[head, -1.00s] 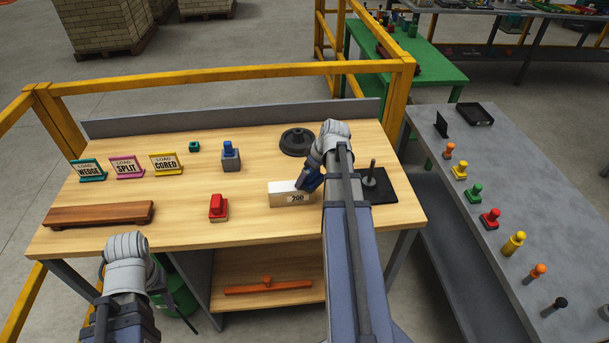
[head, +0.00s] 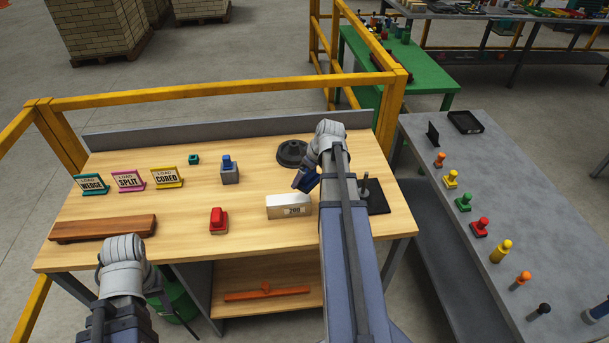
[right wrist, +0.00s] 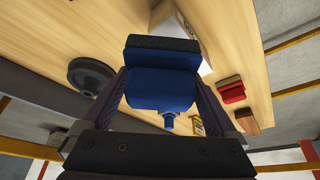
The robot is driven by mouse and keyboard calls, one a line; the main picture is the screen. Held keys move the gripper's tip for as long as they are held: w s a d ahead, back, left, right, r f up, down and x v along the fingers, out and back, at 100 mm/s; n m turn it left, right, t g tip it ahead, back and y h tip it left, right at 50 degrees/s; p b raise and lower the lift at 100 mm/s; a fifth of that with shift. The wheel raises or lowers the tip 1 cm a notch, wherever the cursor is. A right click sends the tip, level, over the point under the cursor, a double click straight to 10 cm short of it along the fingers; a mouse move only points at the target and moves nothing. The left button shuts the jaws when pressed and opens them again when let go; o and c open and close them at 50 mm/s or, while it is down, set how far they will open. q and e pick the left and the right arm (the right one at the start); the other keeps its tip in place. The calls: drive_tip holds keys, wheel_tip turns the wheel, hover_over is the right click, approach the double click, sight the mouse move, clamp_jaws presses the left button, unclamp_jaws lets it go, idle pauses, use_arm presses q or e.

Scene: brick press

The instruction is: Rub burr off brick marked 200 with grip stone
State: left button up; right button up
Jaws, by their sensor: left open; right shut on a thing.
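The brick marked 200 (head: 288,206) is pale and lies on the wooden bench, its number facing me. Its burr is too small to make out. My right gripper (head: 308,180) is shut on a blue-handled block with a dark face, which looks like the grip stone (right wrist: 160,85). The stone is just beyond the brick's right end in the head view, apparently clear of it. In the right wrist view part of the brick (right wrist: 206,62) shows behind the stone. My left gripper (head: 154,284) is open, low at the bench's front left, its fingers mostly hidden.
A red block (head: 218,220), a grey block with a blue knob (head: 229,171), a dark disc (head: 292,153) and a black plate with a peg (head: 377,197) stand around the brick. Signs and a wooden board (head: 103,229) are left. A yellow rail (head: 230,86) runs behind.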

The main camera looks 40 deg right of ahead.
wheel_tip(320, 180, up, 3)
drive_tip(key=p, duration=0.3)
idle(0.4)
drive_tip(key=shift+f, duration=0.1)
